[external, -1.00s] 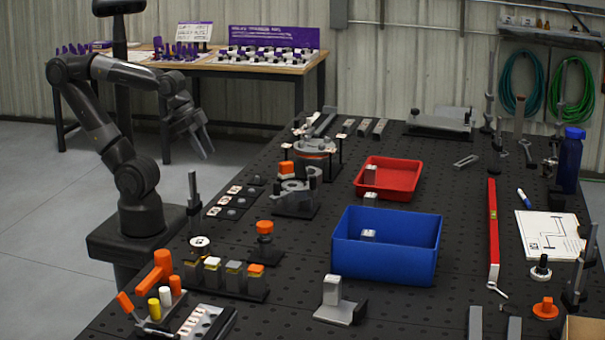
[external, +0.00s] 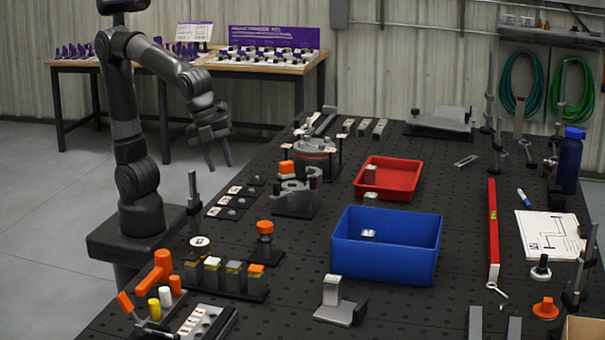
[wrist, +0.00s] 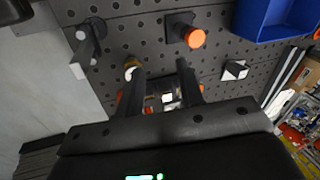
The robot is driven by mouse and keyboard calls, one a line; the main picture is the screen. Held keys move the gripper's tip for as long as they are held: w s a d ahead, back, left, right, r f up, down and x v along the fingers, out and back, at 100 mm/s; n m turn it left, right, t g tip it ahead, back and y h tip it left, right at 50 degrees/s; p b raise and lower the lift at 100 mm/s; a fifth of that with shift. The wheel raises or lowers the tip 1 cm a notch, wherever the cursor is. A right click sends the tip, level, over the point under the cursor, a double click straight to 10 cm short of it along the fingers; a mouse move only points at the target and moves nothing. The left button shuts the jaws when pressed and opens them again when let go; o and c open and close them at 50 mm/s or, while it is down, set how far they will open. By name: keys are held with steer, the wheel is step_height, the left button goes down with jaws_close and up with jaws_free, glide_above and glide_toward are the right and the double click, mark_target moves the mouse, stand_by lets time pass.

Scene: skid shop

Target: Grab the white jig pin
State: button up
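The white jig pin (external: 165,296) stands upright in a small holder at the near left corner of the dark bench, between a yellow pin (external: 154,309) and an orange pin (external: 175,285). My gripper (external: 220,167) is open and empty, fingers pointing down, high near the bench's left edge and well apart from the pin. In the wrist view my gripper (wrist: 161,80) shows two separated fingers with nothing held between them. Small blurred parts appear beyond the fingers there; I cannot tell whether the white pin is among them.
An orange hammer-shaped part (external: 155,272) and a row of capped blocks (external: 235,275) stand close to the pins. An orange-topped knob (external: 264,230), a blue bin (external: 385,262) and a red tray (external: 410,193) lie farther right. An upright post (external: 193,195) stands at the left edge.

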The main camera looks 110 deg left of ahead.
steer(key=w+d+m, duration=0.2)
steer(key=d+m, duration=0.3)
steer(key=d, duration=0.3)
steer(key=m+g, duration=0.3)
steer(key=m, duration=1.3)
glide_toward(164, 289)
steer(key=shift+w+a+f, duration=0.1)
steer(key=shift+w+f, duration=0.05)
steer(key=shift+w, duration=0.25)
steer(key=shift+s+d+f+m, duration=0.1)
steer(key=shift+d+f+m, duration=0.2)
steer(key=shift+m, duration=0.1)
step_height(164, 289, down, 10)
steer(key=shift+s+a+f, duration=0.15)
steer(key=shift+s+f, duration=0.05)
steer(key=shift+c, duration=0.5)
jaws_close()
